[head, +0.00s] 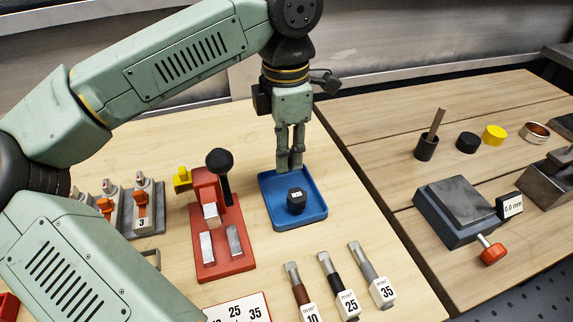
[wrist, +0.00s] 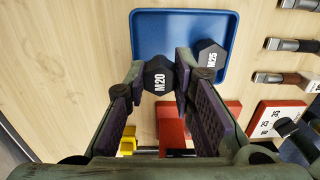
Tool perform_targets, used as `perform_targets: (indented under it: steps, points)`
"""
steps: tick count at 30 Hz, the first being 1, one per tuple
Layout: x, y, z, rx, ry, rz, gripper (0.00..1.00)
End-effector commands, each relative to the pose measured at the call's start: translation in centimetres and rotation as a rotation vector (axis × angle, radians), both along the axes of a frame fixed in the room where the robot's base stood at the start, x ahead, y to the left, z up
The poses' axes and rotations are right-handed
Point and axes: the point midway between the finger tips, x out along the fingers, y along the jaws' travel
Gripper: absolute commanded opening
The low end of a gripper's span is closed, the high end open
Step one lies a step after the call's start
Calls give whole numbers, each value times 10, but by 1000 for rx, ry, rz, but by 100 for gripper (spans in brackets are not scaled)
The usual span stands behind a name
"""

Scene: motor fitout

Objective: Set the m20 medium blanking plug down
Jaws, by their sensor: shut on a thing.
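The M20 blanking plug (wrist: 158,76) is a dark hexagonal piece with white lettering, seen in the wrist view between my fingertips. My gripper (head: 290,160) is shut on it, at the back part of the blue tray (head: 275,221). It also shows in the wrist view (wrist: 162,84). In the head view the fingertips largely hide the held plug. I cannot tell whether it touches the tray floor. A second dark plug, marked M25 (wrist: 209,60), sits in the tray, close beside my finger in the wrist view and in front of the gripper in the head view (head: 297,201).
A red fixture (head: 232,262) with a black-knobbed lever stands left of the tray. Several tools with number tags (head: 343,287) lie in front. A black pot (head: 426,148), black and yellow caps and a grey block (head: 453,205) are on the right table. The tray's front left is clear.

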Motion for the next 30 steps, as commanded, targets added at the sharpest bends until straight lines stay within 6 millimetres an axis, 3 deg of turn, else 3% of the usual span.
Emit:
perform_targets:
  steps: [12, 23, 24, 30]
  points:
    - [0, 0, -42, -1, 0, -1, 6]
    - [0, 0, -47, 0, -1, -1, 6]
    - [0, 0, -45, 0, -1, -1, 25]
    - [0, 0, -45, 0, -1, -1, 38]
